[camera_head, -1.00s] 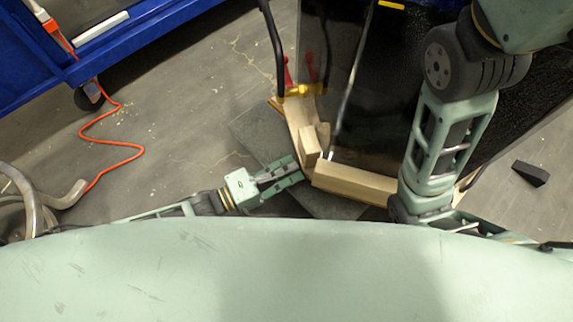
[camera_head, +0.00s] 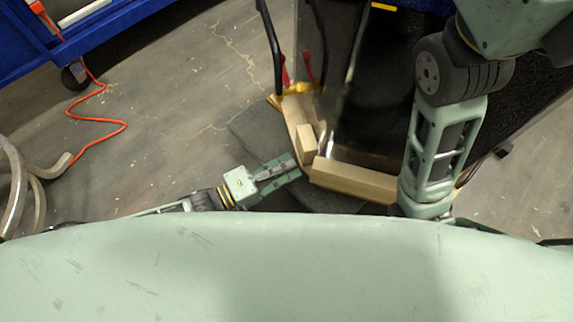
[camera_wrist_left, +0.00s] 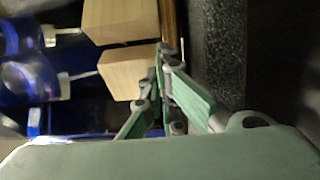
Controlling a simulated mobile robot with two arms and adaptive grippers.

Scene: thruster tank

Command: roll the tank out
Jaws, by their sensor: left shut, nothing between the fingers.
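The tank (camera_head: 390,90) is a tall dark glossy box at the top right of the head view. Light wooden beams (camera_head: 353,181) run along its foot, over a dark grey slab (camera_head: 252,128). My left gripper (camera_head: 297,166) is shut and empty, with its tips at the wooden corner; I cannot tell whether they touch. In the left wrist view its fingers (camera_wrist_left: 160,88) are closed beside two wooden block ends (camera_wrist_left: 127,75). My right arm stands in front of the tank's right part; its gripper does not show.
A blue wheeled cart (camera_head: 98,24) stands at the top left. An orange cable (camera_head: 105,120) lies on the floor by it, and grey hoses (camera_head: 20,175) lie at the left edge. The floor (camera_head: 170,140) left of the tank is mostly clear.

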